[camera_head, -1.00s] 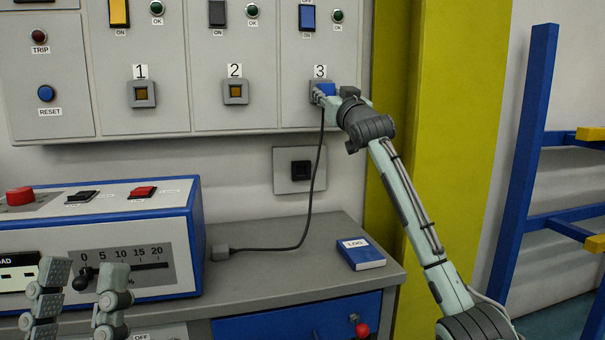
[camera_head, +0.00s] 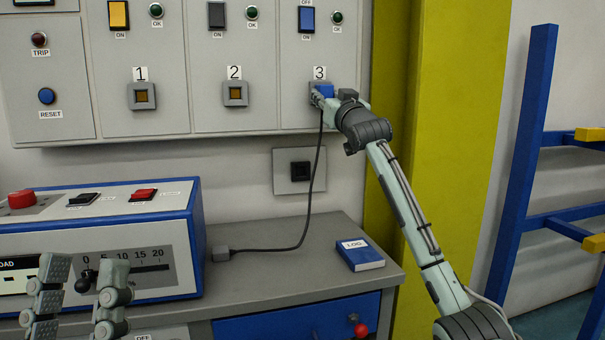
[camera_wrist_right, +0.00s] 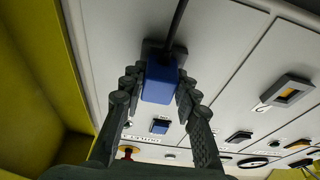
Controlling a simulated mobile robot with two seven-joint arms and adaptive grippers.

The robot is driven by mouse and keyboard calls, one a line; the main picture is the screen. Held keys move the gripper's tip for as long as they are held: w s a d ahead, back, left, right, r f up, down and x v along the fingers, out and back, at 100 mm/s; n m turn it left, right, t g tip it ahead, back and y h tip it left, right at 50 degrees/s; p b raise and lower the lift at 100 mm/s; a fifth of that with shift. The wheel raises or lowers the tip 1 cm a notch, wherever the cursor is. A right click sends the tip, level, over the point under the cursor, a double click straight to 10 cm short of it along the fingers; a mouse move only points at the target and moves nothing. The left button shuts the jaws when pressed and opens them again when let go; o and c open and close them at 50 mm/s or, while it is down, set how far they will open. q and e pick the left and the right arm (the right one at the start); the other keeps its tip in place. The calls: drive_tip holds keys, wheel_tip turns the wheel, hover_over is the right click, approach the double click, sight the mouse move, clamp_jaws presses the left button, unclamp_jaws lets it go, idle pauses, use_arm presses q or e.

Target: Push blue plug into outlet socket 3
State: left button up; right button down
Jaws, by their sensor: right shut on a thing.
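The blue plug (camera_head: 325,91) is at outlet socket 3 (camera_head: 313,84), under the label 3 on the grey wall panel. My right gripper (camera_head: 318,96) is shut on the plug. In the right wrist view the plug (camera_wrist_right: 160,83) sits between the two fingers of my right gripper (camera_wrist_right: 160,90), against the dark socket frame (camera_wrist_right: 153,47). How deep it sits is hidden. A black cord (camera_head: 314,178) hangs from the plug to a grey block on the bench. My left gripper (camera_head: 78,290) is at the lower left with its fingers apart and nothing between them.
Sockets 1 (camera_head: 142,96) and 2 (camera_head: 235,93) are empty on the panel. A black wall outlet (camera_head: 300,171) sits below. A control box (camera_head: 110,240) and a blue LOG book (camera_head: 360,255) stand on the grey bench (camera_head: 280,265). A yellow column (camera_head: 440,130) rises at right.

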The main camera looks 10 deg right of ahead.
drive_tip(key=shift+r, duration=0.1)
drive_tip(key=c, duration=1)
unclamp_jaws()
drive_tip(key=shift+w, duration=0.15)
drive_tip(key=shift+c, duration=0.2)
drive_tip(key=v, duration=1.2)
